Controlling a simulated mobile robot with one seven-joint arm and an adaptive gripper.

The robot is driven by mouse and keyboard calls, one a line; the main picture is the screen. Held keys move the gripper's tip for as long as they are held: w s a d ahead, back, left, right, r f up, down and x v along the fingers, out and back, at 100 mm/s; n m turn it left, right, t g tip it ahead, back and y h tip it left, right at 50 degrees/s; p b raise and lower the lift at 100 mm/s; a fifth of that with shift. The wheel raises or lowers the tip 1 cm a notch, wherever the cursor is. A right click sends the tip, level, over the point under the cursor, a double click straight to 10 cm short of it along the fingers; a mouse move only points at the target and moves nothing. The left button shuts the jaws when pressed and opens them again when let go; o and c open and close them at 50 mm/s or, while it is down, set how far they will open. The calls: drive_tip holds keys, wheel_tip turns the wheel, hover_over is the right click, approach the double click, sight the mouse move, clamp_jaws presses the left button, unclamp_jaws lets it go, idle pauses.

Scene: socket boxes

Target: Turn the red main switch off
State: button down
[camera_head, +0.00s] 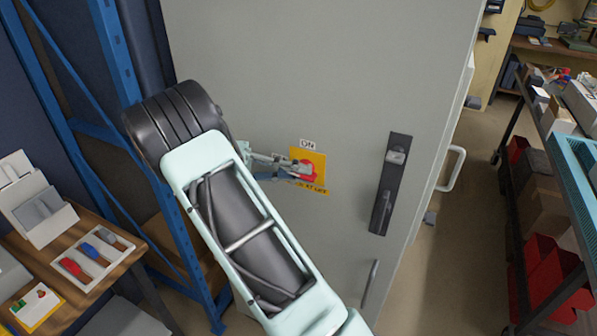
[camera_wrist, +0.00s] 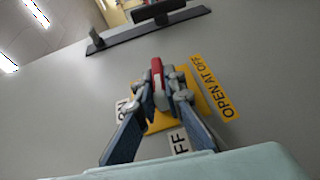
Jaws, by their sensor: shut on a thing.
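The red main switch (camera_head: 308,172) sits on a yellow plate (camera_head: 318,158) on the grey cabinet door (camera_head: 300,70). An "ON" label (camera_head: 307,144) is above the plate. My gripper (camera_head: 298,171) reaches it from the left and partly hides it. In the wrist view, my gripper (camera_wrist: 161,84) is shut on the switch's red and grey handle (camera_wrist: 157,70), with one finger on each side. The wrist view shows the "ON" label at left, a partly hidden "OFF" label (camera_wrist: 181,141) below, and "OPEN AT OFF" lettering at right. I cannot tell exactly which label the handle points to.
A black door latch (camera_head: 390,185) is right of the switch. A blue rack (camera_head: 115,60) and a wooden table (camera_head: 95,290) with coloured parts stand at left. A cart (camera_head: 545,190) with red bins stands at right, with open floor between it and the cabinet.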

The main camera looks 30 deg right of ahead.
drive_tip(key=shift+h, duration=0.5)
drive_tip(key=shift+n+g, duration=0.3)
drive_tip(key=shift+g, duration=0.1)
drive_tip(key=c, duration=2)
unclamp_jaws()
drive_tip(key=shift+d, duration=0.1)
drive_tip(key=shift+v, duration=6.05)
drive_tip(key=shift+f, duration=0.1)
